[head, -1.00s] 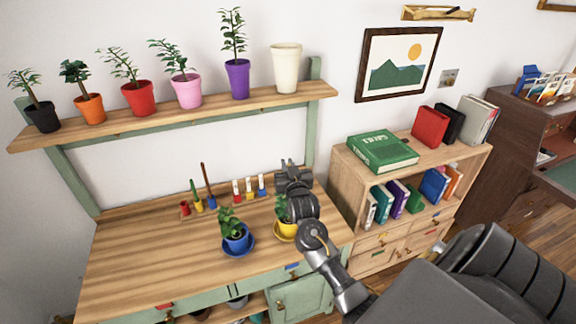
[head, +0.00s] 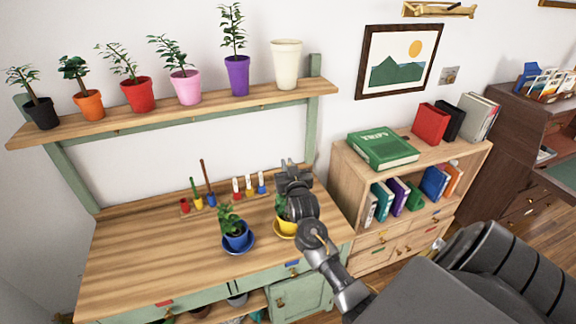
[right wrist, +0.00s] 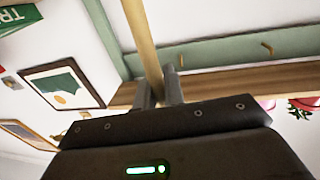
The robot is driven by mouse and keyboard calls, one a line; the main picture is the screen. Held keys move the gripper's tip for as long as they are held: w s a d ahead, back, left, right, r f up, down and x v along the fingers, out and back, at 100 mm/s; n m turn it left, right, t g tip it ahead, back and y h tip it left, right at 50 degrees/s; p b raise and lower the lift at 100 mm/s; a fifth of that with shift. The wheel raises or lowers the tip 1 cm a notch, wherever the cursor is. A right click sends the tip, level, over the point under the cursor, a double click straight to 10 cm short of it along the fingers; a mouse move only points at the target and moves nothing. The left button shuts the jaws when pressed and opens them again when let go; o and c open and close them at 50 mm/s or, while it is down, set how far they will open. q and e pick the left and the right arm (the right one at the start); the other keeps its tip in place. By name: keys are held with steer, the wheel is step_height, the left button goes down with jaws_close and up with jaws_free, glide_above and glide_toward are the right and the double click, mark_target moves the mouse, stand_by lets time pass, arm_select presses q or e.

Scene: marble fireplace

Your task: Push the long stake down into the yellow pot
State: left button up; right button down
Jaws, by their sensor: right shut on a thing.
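The yellow pot (head: 284,227) stands on a yellow saucer on the wooden bench, with a green plant (head: 280,208) in it, partly hidden by my right arm. My right gripper (head: 288,167) is above and just behind the pot. In the right wrist view, the gripper (right wrist: 159,92) is shut on the long tan stake (right wrist: 140,38), which runs out past the fingertips. The stake's lower end is hidden, so I cannot tell how deep it sits in the pot. My left gripper is not in view.
A blue pot (head: 236,237) with a plant stands close left of the yellow pot. A rack (head: 224,204) of small coloured holders and sticks lies behind. The shelf (head: 200,112) with several pots is above. A bookcase (head: 345,160) stands to the right. The bench's left side is clear.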

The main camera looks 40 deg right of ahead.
steer(key=shift+f+b, duration=0.3)
steer(key=shift+f, duration=0.35)
steer(key=c, duration=1.4)
jaws_free()
steer(key=shift+s, duration=0.1)
steer(key=b+v, duration=0.3)
steer(key=v, duration=0.7)
steer(key=shift+s+a, duration=0.15)
steer(key=shift+s, duration=0.15)
